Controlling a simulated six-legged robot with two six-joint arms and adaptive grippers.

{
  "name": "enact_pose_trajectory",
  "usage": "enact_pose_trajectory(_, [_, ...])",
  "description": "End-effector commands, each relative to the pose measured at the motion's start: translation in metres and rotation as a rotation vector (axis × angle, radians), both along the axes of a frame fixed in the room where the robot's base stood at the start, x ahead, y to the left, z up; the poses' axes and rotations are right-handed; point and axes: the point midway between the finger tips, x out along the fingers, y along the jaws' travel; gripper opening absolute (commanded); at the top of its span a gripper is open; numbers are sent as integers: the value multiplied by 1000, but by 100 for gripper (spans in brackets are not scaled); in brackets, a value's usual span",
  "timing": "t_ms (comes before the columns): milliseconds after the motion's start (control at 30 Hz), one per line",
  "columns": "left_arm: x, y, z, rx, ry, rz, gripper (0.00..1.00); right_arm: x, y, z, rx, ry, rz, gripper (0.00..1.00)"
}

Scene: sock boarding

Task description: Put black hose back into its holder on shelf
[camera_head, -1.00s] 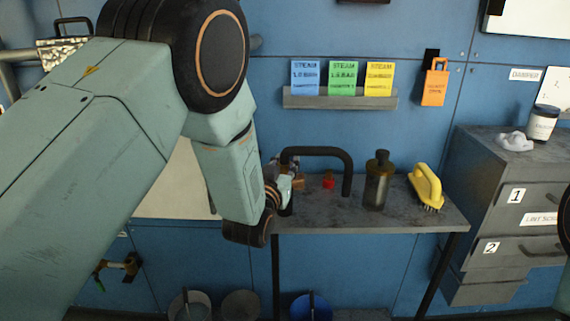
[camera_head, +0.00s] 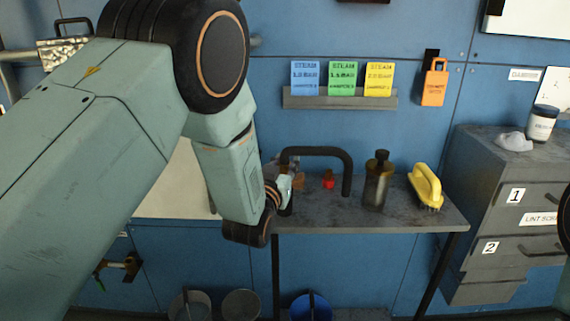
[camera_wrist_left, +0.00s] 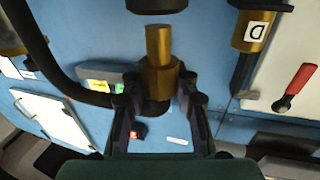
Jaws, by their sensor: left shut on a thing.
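The black hose (camera_head: 318,152) arches over the left part of the grey shelf table (camera_head: 400,220) in the head view. My left gripper (camera_head: 283,187) is at the left end of this arch. In the left wrist view the fingers of the gripper (camera_wrist_left: 160,102) are shut on a brass end fitting (camera_wrist_left: 158,76), and the black hose (camera_wrist_left: 50,62) curves away to the left. A dark round piece with a brass rim (camera_wrist_left: 156,8) is beyond the fitting, apart from it; I cannot tell whether it is the holder. My right gripper is not in view.
A dark bottle (camera_head: 376,185), a yellow-handled brush (camera_head: 427,187) and a small red object (camera_head: 328,181) stand on the table. A grey drawer cabinet (camera_head: 500,165) is at the right. The wrist view shows a brass fitting labelled D (camera_wrist_left: 260,32) and a red handle (camera_wrist_left: 300,76).

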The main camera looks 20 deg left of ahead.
Motion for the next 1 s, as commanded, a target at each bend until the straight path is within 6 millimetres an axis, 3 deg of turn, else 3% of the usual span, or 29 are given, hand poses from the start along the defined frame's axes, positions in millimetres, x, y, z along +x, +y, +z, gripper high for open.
enact_pose_trajectory(1000, [0, 0, -14, -1, -3, 0, 0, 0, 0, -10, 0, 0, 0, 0])
